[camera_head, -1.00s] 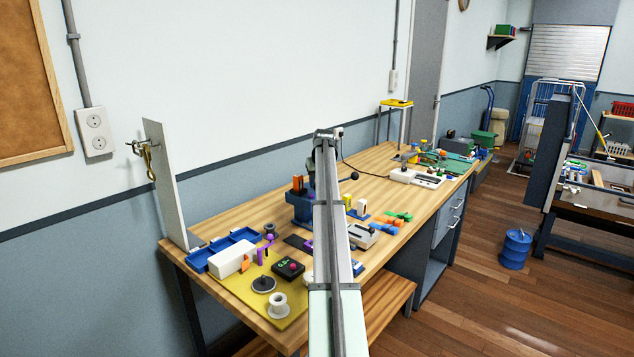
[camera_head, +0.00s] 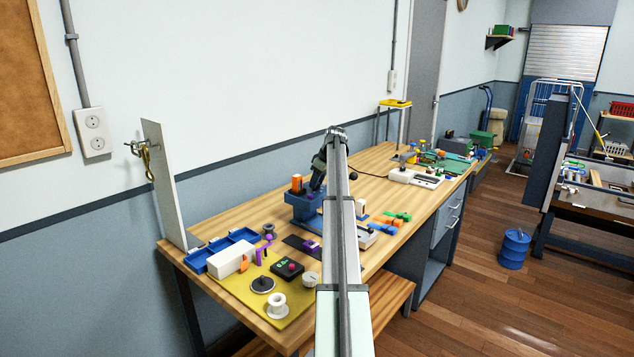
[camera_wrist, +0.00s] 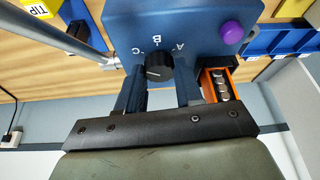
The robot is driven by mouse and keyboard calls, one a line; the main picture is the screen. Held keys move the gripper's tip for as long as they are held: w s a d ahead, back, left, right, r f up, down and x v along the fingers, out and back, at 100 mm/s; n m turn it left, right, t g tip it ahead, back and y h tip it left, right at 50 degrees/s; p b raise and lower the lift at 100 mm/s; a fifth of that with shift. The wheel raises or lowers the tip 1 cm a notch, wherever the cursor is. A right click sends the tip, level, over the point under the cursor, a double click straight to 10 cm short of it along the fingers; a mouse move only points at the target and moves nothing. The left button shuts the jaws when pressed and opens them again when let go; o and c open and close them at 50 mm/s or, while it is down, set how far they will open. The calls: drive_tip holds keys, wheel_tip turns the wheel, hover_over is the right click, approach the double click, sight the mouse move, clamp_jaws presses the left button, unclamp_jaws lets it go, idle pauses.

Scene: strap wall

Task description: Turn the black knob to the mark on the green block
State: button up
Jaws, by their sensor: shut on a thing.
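The black knob (camera_wrist: 158,67) sits on the face of a blue block (camera_wrist: 185,18) in the wrist view, with white letters A, B and C around it. A short pale line shows on the knob, toward its left side; I cannot tell exactly which way it points. My gripper (camera_wrist: 159,72) has one finger on each side of the knob and is shut on it. In the head view the blue block (camera_head: 303,207) stands on the bench, with my wrist at its right; the knob is hidden there. I see no green block at the knob.
A purple button (camera_wrist: 231,32) and an orange drawer (camera_wrist: 213,75) holding several grey cylinders are close on the right in the wrist view. A silver rod (camera_wrist: 70,38) runs at the left. The wooden bench (camera_head: 215,238) carries a blue tray (camera_head: 222,252) and a white box (camera_head: 231,260).

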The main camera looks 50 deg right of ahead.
idle(0.3)
drive_tip(key=o, duration=1)
drive_tip(key=shift+o, duration=0.2)
drive_tip(key=v, duration=1.3)
drive_tip(key=shift+r, duration=0.45)
